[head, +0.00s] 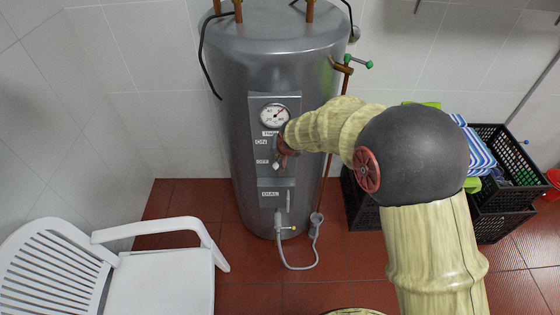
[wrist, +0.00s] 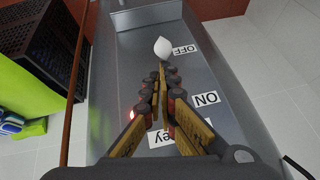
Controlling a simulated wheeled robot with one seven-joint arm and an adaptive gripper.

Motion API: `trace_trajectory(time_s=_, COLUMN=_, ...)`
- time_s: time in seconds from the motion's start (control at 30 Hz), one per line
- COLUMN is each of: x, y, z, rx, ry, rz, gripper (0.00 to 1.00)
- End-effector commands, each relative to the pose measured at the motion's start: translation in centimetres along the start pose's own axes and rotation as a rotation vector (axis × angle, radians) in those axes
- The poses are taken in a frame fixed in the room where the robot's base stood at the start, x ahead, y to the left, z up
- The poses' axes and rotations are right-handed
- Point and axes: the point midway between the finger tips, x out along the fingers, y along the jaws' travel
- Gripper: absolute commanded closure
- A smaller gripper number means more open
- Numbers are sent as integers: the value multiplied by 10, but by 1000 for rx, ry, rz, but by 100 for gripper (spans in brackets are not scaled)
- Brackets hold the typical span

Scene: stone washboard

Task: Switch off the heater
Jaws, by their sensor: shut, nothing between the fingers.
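The heater (head: 236,110) is a tall grey metal cylinder against the tiled wall. Its front panel (wrist: 127,70) has a round dial gauge (head: 273,116), an ON label (head: 261,142) and, below it, an OFF label (head: 262,162). My gripper (head: 284,153) is at the panel beside these labels and hides part of it. In the wrist view my gripper (wrist: 165,74) is shut and empty. A white rounded switch tip (wrist: 163,48) stands just beyond the fingertips, beside the OFF label (wrist: 185,49). I cannot tell whether they touch.
A white plastic chair (head: 160,282) stands at the lower left. Black crates (head: 505,205) with colourful items stand right of the heater. A thin pipe and a green-handled valve (head: 358,63) run along its right side. A hose (head: 296,267) hangs below the panel.

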Motion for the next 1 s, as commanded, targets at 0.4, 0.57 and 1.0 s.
trace_trajectory(time_s=0.4, x=15, y=5, z=21, rx=-1, ry=-4, rz=1, gripper=100)
trace_trajectory(time_s=0.57, x=20, y=6, z=28, rx=0, ry=-4, rz=1, gripper=100)
trace_trajectory(time_s=1.0, x=28, y=9, z=34, rx=0, ry=-3, rz=1, gripper=100)
